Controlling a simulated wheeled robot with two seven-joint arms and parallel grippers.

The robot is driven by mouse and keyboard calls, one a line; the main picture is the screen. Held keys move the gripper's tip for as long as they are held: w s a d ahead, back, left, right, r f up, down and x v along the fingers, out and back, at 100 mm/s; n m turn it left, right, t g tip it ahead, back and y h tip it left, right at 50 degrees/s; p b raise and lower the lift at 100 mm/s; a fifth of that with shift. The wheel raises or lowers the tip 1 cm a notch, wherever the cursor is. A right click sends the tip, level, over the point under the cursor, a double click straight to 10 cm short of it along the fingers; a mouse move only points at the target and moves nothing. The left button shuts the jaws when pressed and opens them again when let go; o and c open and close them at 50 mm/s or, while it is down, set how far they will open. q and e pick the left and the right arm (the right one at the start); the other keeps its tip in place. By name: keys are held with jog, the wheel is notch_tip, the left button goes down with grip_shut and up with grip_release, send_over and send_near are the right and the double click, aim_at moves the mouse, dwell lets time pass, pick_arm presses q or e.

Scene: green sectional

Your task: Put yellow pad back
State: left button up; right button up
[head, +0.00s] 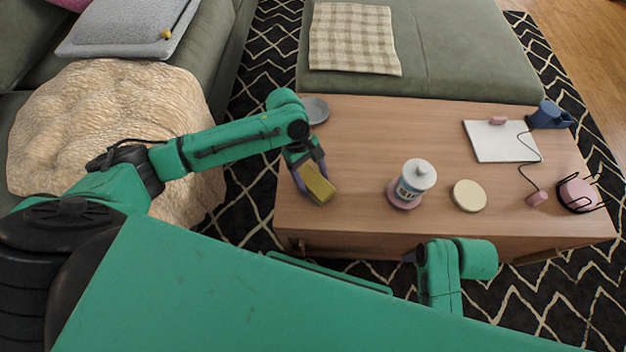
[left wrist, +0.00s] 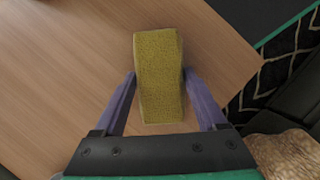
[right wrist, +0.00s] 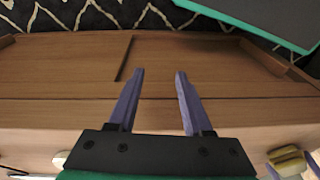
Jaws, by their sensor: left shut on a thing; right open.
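The yellow pad (head: 317,184) is a small block at the left part of the wooden table, near its front left corner. My left gripper (head: 308,181) is shut on it. In the left wrist view the yellow pad (left wrist: 159,75) sits between the two purple fingers, with the table top behind it. I cannot tell whether the pad touches the table. My right gripper (right wrist: 158,82) is open and empty, in front of the table's front face. In the head view its fingers are mostly hidden by my arm.
On the table (head: 350,150) stand a white and blue jar (head: 413,182) on a pink coaster, a cream disc (head: 468,196), a white pad (head: 500,141), a blue mug (head: 548,115), a pink item (head: 578,193) and a grey dish (head: 315,109). The middle back is clear.

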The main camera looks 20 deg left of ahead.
pick_arm(q)
jog(key=o, duration=1.1)
jog(key=shift+f, duration=0.1)
jog(key=shift+o, duration=0.2)
pick_arm(e)
jog(key=shift+f, duration=0.15)
pick_arm(q)
jog(key=shift+r, duration=0.3)
jog(key=p+v, duration=0.4)
jog(key=v, duration=0.7)
jog(key=shift+r, duration=0.35)
pick_arm(e)
notch_tip(320, 180, down, 9)
jog(key=s+d, duration=0.1)
jog(key=s, duration=0.1)
jog(key=shift+d+f, duration=0.15)
jog(key=shift+d, duration=0.25)
pick_arm(q)
jog(key=shift+w+a, duration=0.1)
jog(key=shift+a, duration=0.05)
pick_arm(e)
jog(key=shift+s, duration=0.1)
